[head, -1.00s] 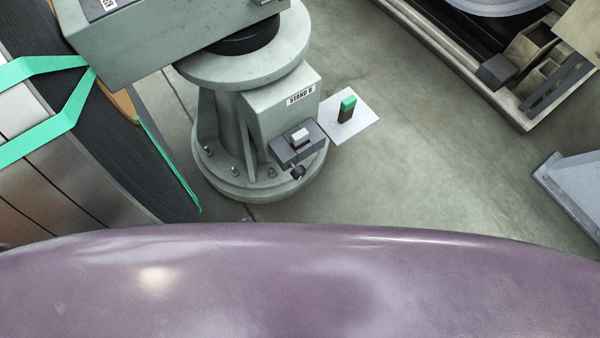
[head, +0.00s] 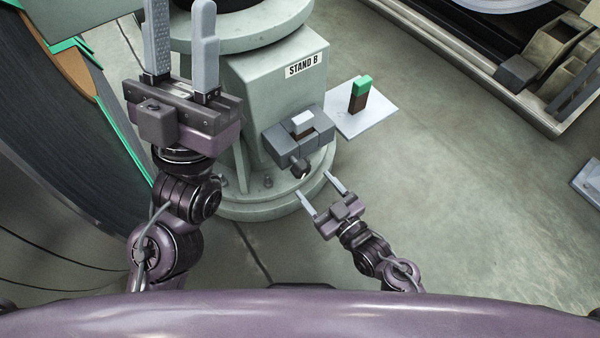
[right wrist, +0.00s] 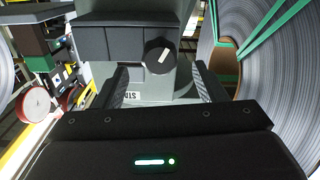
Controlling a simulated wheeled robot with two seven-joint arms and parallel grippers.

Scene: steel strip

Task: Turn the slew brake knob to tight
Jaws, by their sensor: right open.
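The dark round knob (head: 300,168) sticks out from the front of a grey block (head: 292,146) on the green-grey pedestal (head: 270,85) labelled STAND B. In the right wrist view the knob (right wrist: 160,57) shows a white pointer mark slanting up and to the right. My right gripper (head: 313,184) is open and empty, its fingertips just short of the knob. In the right wrist view its fingers (right wrist: 161,78) stand either side of the knob's line, apart from it. My left gripper (head: 180,12) is open and empty, raised left of the pedestal.
A white-topped dark piece (head: 302,124) sits in the grey block. A green-topped brown block (head: 359,94) stands on a pale plate (head: 378,113) right of the pedestal. A large banded coil (head: 60,160) fills the left. Open floor (head: 460,190) lies to the right.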

